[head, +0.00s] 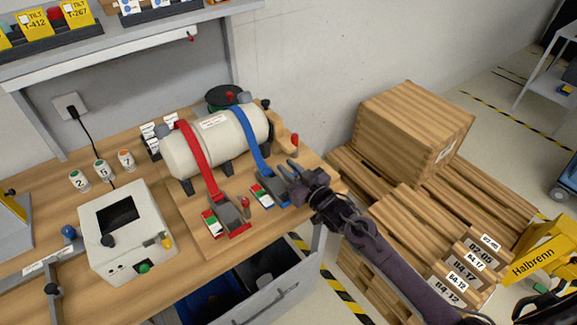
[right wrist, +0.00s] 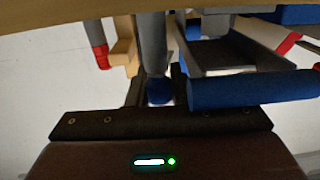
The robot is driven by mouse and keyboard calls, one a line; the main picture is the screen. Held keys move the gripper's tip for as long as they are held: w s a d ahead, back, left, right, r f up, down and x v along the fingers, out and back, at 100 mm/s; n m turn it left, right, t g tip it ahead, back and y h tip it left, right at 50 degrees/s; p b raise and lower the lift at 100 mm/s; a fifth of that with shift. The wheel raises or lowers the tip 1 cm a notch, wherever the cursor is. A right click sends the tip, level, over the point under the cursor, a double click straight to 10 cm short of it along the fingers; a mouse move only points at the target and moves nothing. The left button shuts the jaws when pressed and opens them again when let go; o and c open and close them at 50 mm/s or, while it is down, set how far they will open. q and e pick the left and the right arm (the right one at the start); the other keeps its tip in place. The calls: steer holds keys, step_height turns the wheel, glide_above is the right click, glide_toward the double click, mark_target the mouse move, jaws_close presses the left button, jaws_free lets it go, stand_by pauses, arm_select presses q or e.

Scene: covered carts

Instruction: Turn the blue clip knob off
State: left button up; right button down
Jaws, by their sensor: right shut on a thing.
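A white tank (head: 213,146) lies on a wooden board, with a red strap and a blue strap (head: 250,143) over it. The blue strap runs down to the blue clip (head: 267,191), which has a grey and blue body. My right gripper (head: 287,171) reaches the right side of the blue clip. In the right wrist view its fingers are shut on a small blue knob (right wrist: 159,92), only partly visible. The clip's blue bar (right wrist: 255,90) lies just right of the fingers. In the head view the knob is hidden by the gripper. My left gripper is not in view.
The red clip (head: 231,216) with its red knob (head: 244,203) stands left of the blue clip. A white box device (head: 128,232) stands further left. Wooden crates (head: 414,120) stand on pallets at the right.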

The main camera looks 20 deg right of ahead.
mark_target(296, 176)
steer(key=shift+d+m+t+h, duration=0.2)
steer(key=shift+m+t+h, duration=0.4)
steer(key=shift+m+h, duration=0.9)
steer(key=shift+h, duration=0.5)
steer(key=c, duration=1.3)
jaws_free()
steer(key=s, duration=0.2)
steer(key=s+d+b, duration=0.1)
steer(key=s, duration=0.4)
steer(key=shift+s+d+b, duration=0.2)
steer(key=shift+s+b, duration=0.1)
steer(key=shift+s, duration=0.05)
